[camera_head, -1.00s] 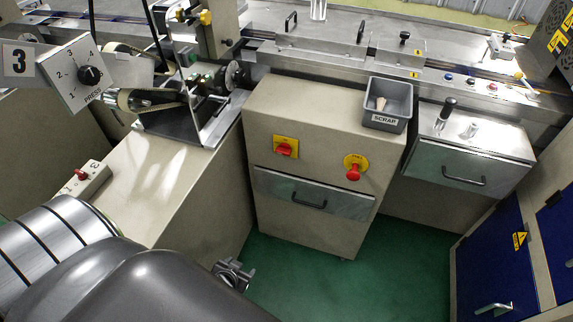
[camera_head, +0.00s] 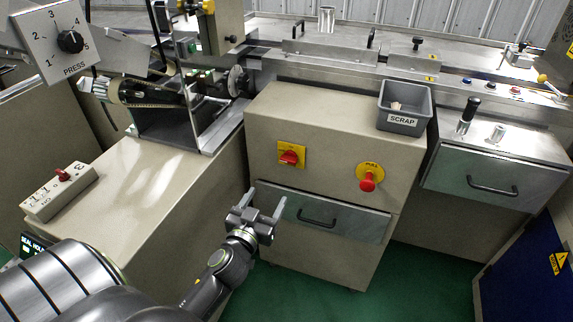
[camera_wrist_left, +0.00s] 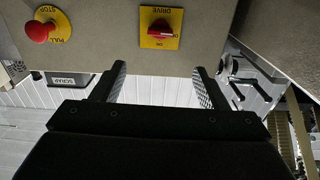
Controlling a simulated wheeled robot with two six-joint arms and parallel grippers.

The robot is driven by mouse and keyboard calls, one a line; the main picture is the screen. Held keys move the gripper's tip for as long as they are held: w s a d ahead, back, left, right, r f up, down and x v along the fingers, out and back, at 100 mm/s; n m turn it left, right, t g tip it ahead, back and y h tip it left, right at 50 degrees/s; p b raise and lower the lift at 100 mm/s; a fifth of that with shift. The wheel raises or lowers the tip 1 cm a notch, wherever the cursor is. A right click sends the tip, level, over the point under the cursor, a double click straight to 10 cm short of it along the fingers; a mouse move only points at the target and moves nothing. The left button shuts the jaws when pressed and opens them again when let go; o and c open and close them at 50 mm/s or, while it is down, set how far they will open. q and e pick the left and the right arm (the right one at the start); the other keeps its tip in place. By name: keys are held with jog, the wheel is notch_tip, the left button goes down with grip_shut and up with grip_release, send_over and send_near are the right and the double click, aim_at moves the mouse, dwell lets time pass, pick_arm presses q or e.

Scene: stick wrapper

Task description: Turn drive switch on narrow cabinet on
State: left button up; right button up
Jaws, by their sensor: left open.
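The drive switch (camera_head: 290,157) is a red knob on a yellow plate, on the upper left of the narrow cabinet's (camera_head: 330,165) beige front. In the left wrist view the switch (camera_wrist_left: 160,28) shows near the top, its red handle lying about sideways. My left gripper (camera_head: 266,198) is open and empty, its fingers pointing up toward the cabinet, below and left of the switch in the head view. In the left wrist view its fingers (camera_wrist_left: 160,72) stand apart, with the switch beyond them, not touched. My right gripper is not in view.
A red pull-stop button (camera_head: 368,182) sits right of the switch. Below is a metal drawer with a handle (camera_head: 316,222). A grey scrap bin (camera_head: 405,108) stands on the cabinet top. A beige counter with a switch box (camera_head: 60,192) is at left.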

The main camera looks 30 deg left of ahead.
aim_at(287, 162)
pick_arm(q)
jog(key=x, duration=1.5)
jog(key=shift+w+a+f+p, duration=0.1)
jog(key=shift+w+a+p, duration=0.1)
jog(key=shift+w+p, duration=0.15)
jog(key=c, duration=1)
